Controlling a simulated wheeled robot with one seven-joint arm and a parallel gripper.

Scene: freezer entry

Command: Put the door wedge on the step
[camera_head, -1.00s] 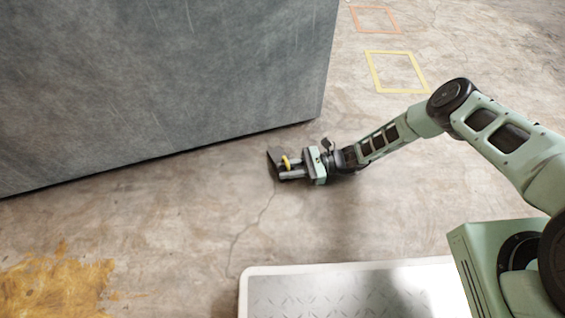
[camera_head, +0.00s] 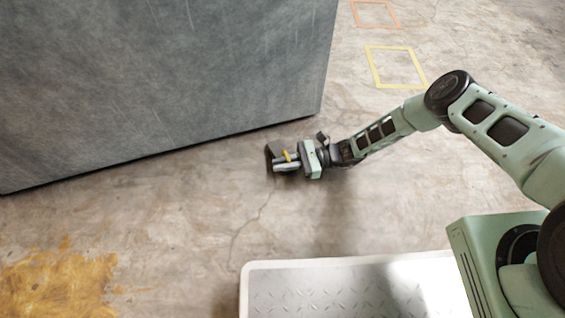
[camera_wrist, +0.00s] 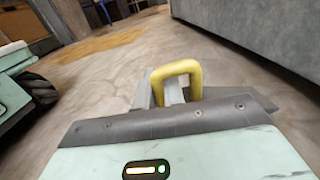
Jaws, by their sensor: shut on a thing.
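The door wedge (camera_head: 275,149) is dark grey with a yellow handle (camera_head: 287,156). It is near the foot of the large grey panel. My gripper (camera_head: 282,161) is shut on the wedge at its yellow handle. In the wrist view the yellow handle (camera_wrist: 178,71) stands up at my fingers, and part of the dark wedge body (camera_wrist: 240,97) shows behind my gripper's edge. I cannot tell whether the wedge touches the floor. The step (camera_head: 340,265), a pale tread plate with a white rim, lies at the bottom of the head view, apart from the wedge.
The large grey panel (camera_head: 160,70) fills the upper left, close to my gripper. A yellow floor outline (camera_head: 397,67) and an orange one (camera_head: 376,14) lie at the back. A yellow stain (camera_head: 60,285) is at lower left. Bare floor lies between wedge and step.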

